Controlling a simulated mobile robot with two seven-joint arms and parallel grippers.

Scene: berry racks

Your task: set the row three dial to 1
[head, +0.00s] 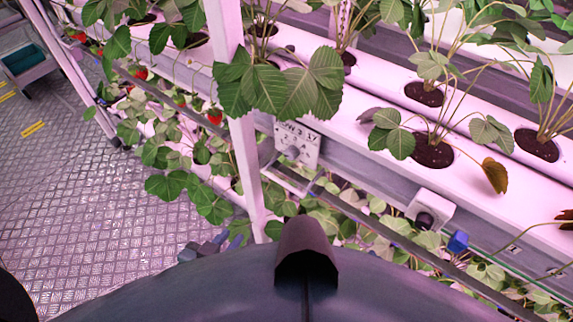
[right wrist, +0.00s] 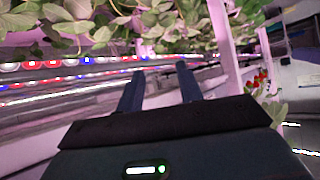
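The dial plate (head: 311,143) is a small white panel with dark printed marks on the front of the planting rail, in the middle of the head view. A grey knob (head: 291,152) sits on its lower part; its setting is too small to read. A metal bracket or handle hangs just below it. My left gripper (head: 205,247) shows as small blue-grey pieces low and left of the dial, apart from it, partly hidden by my body. Its opening cannot be made out. My right gripper (right wrist: 158,80) has its two dark fingers spread with nothing between them, below leaves. The dial is not recognisable there.
A white upright post (head: 236,130) stands just left of the dial. Strawberry leaves (head: 283,90) hang above it. A white box with a dark round part (head: 428,213) and a blue piece (head: 457,242) are farther right.

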